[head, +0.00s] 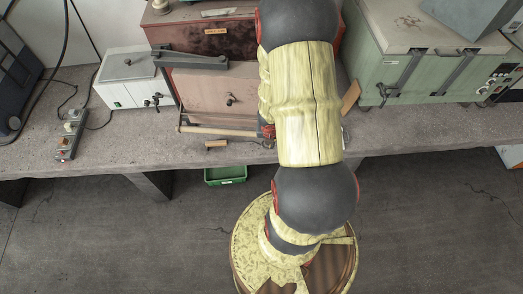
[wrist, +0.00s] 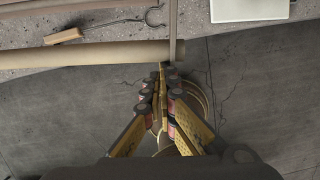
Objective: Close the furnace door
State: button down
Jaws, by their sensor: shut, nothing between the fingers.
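The furnace (head: 215,38) is a worn reddish-brown box on the bench, partly hidden by my arm. A paler pinkish panel (head: 200,88) with a small dark knob shows at its front, below a dark bracket. How far the door stands open is not clear. A long pale handle bar (head: 215,131) runs along the front near the bench edge; it also crosses the wrist view (wrist: 100,54). My gripper (wrist: 165,68) is shut and empty, with its fingertips close to the bar's right end and its bracket. I cannot tell whether they touch. My arm hides the gripper in the head view.
A hooked tool with a wooden grip (wrist: 64,36) lies on the bench (head: 110,160) beyond the bar. A white box (head: 125,78) stands left of the furnace, and a green machine (head: 385,55) stands right. A green crate (head: 225,174) sits on the floor below.

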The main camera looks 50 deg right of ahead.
jog(key=w+d+n+p, duration=0.2)
jog(key=d+p, duration=0.1)
jog(key=d, duration=0.5)
jog(key=shift+w+r, duration=0.15)
jog(key=shift+w, duration=0.1)
